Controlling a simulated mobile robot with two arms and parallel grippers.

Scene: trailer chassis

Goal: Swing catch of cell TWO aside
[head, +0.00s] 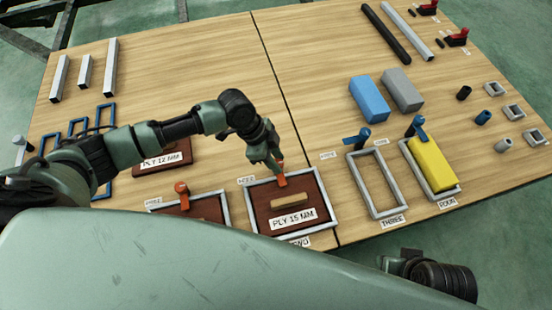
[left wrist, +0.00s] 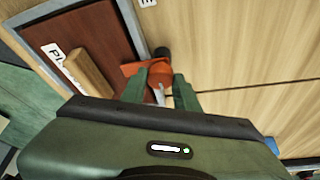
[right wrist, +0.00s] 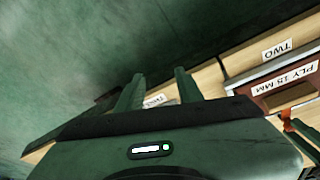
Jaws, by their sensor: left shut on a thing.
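Cell TWO is a grey frame (head: 334,218) holding a dark red-brown panel (head: 262,192) with a wooden handle (head: 290,201) and a "PLY 15 MM" label. Its orange catch (head: 282,180) is at the frame's far edge and reaches over the panel. My left gripper (head: 276,163) comes from above and is shut on the catch. In the left wrist view the catch (left wrist: 131,69) runs between the fingers, from a dark pivot post toward the panel. My right gripper (right wrist: 160,78) is open and empty, low beyond the table's near edge.
Left of it, another framed panel (head: 210,207) has an orange catch. To the right, cell THREE (head: 375,205) is empty and cell FOUR holds a yellow block (head: 432,163); both have blue catches. Blue (head: 369,98) and grey (head: 402,90) blocks stand behind.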

